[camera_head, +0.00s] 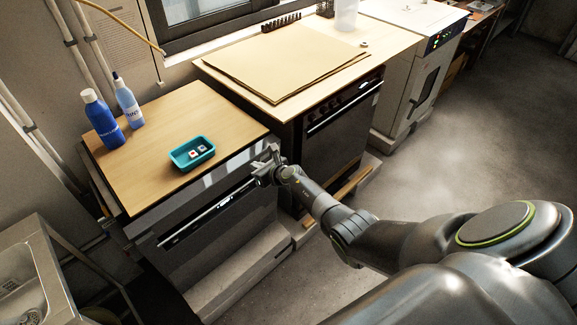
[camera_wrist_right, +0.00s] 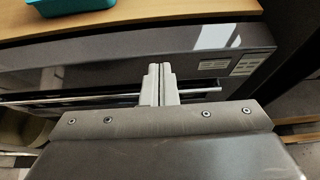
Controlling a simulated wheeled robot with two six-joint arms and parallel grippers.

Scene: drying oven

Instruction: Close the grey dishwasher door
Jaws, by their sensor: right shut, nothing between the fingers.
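The grey dishwasher door (camera_head: 213,238) is the dark front under the left wooden counter. It stands about upright, close under the counter edge; I cannot tell whether it is fully shut. A long bar handle (camera_head: 205,216) runs across its upper part. The right gripper (camera_head: 268,160) is at the door's upper right end, shut and empty. In the right wrist view, the shut fingers (camera_wrist_right: 160,80) point at the glossy upper panel (camera_wrist_right: 110,70) and overlap the bar handle (camera_wrist_right: 200,92); contact is unclear. My left gripper is out of view.
A teal tray (camera_head: 178,161) with small items and two blue bottles (camera_head: 103,120) stand on the counter (camera_head: 165,115). An oven (camera_head: 340,125) stands right of the dishwasher. A sink (camera_head: 25,280) is at lower left. The floor (camera_head: 430,165) at right is clear.

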